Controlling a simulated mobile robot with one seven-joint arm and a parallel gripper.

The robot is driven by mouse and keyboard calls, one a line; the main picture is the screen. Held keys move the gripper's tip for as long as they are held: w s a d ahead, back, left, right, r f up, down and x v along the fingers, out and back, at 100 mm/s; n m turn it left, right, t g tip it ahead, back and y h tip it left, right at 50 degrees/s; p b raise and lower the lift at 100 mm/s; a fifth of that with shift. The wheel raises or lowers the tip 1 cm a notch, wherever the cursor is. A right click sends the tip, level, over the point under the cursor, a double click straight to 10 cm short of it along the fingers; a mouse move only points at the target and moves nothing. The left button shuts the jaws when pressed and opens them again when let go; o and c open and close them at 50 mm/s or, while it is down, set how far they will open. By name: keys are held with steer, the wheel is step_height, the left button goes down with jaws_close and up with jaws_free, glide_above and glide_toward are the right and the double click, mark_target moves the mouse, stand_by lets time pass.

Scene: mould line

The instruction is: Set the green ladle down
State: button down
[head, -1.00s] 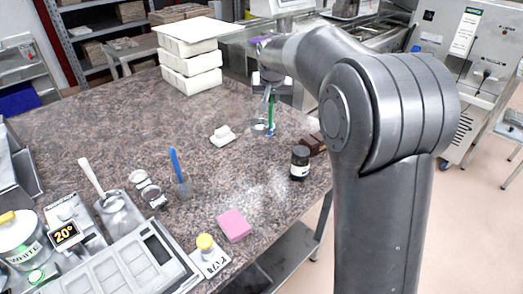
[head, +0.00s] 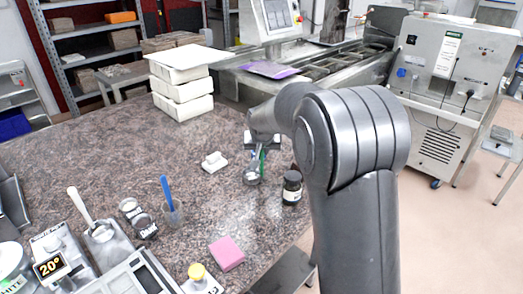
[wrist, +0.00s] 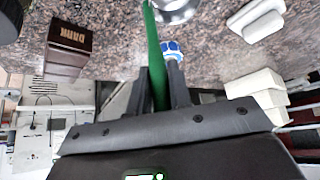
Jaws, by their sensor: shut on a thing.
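My gripper (head: 262,143) is shut on the handle of the green ladle (head: 263,160), low over the speckled stone table (head: 120,150). The ladle hangs with its metal bowl down, between a white block and a dark jar. I cannot tell whether the bowl touches the table. In the wrist view my gripper (wrist: 159,80) has the ladle's green handle (wrist: 153,45) between its fingers. The metal bowl shows at the top edge there, partly cut off.
The dark jar (head: 292,187) stands right of the ladle, the white block (head: 214,162) left. A brown box marked DARK (wrist: 69,44) is near in the wrist view. White moulds (head: 182,82) are stacked behind.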

steer(key=c, duration=1.3)
jaws_free()
steer(key=shift+f, duration=0.1)
steer(key=v, duration=1.2)
steer(key=s+d+r, duration=0.2)
steer(key=s+d, duration=0.2)
steer(key=s, duration=0.4)
steer(key=s+d+r, duration=0.2)
steer(key=s+d, duration=0.3)
steer(key=s, duration=0.4)
steer(key=shift+g, duration=0.5)
steer(key=s+d+f, duration=0.1)
steer(key=s, duration=0.5)
steer(key=s+d+f, duration=0.1)
steer(key=s+f, duration=0.1)
steer(key=s, duration=0.4)
steer(key=s+d+f, duration=0.1)
steer(key=s+f, duration=0.1)
steer(key=s, duration=0.4)
steer(key=shift+d+f, duration=0.1)
steer(key=shift+d, duration=0.15)
